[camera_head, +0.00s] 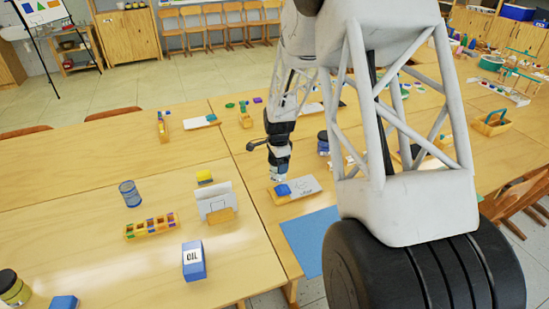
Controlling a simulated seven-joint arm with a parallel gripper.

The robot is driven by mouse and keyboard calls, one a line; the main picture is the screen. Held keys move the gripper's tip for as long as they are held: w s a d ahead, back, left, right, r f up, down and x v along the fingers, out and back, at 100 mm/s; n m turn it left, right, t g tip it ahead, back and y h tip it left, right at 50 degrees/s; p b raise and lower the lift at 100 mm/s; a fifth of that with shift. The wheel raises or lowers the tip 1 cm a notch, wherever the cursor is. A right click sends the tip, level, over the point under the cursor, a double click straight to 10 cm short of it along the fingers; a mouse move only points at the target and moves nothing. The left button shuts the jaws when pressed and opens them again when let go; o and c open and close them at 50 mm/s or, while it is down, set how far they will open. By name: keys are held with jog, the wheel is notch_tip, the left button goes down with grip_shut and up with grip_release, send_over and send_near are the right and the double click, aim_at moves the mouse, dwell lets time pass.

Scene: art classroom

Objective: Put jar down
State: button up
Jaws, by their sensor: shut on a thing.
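My gripper (278,172) is small in the head view, pointing down over the middle table. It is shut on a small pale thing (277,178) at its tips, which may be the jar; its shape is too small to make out. Just below is a wooden board (284,198) with a white sheet (306,186) and a blue block (283,190). I cannot tell whether the held thing touches the block or board. A dark-lidded jar (11,287) stands at the lower left, and another dark-lidded container (323,142) stands right of my gripper.
A blue mat (307,238) lies in front of the board. On the left table are a blue mesh cup (130,193), a wooden paint holder (151,226), a white upright holder (215,204) and a blue OIL box (194,260). My arm hides part of the right table.

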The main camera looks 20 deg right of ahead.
jog(key=w+d, duration=0.1)
jog(key=w, duration=0.7)
jog(key=shift+d+f, duration=0.35)
jog(key=shift+f, duration=1.75)
jog(key=shift+f, duration=0.1)
jog(key=o, duration=1)
notch_tip(320, 180, up, 12)
jog(key=shift+r, duration=0.1)
